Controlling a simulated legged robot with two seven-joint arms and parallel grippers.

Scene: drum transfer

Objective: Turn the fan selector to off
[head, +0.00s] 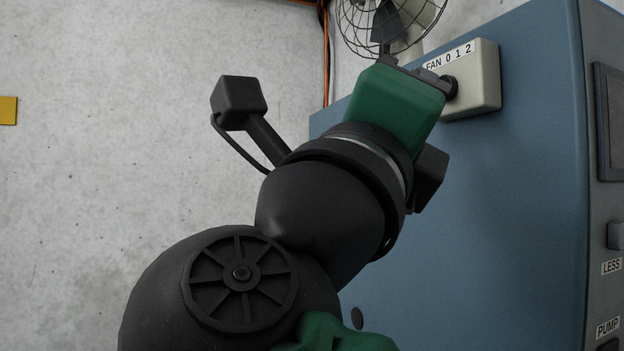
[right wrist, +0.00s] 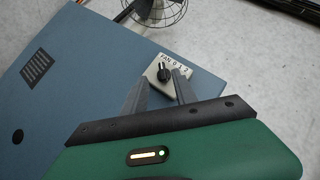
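The fan selector is a black knob (right wrist: 163,74) on a pale box (head: 477,85) labelled FAN 0 1 2, fixed to a blue cabinet. In the head view the knob (head: 451,87) shows at the right edge of my green right gripper (head: 420,72), which hides part of it. In the right wrist view the fingers of the right gripper (right wrist: 160,76) stand apart, with the knob between or just beyond their tips. Contact cannot be told. The number the knob points to is too small to read. My left gripper is in neither view.
A caged fan (head: 390,22) stands behind the cabinet (head: 480,220), close to the gripper. The cabinet's right face carries a dark panel (head: 610,120) and labels LESS (head: 612,266) and PUMP (head: 608,327).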

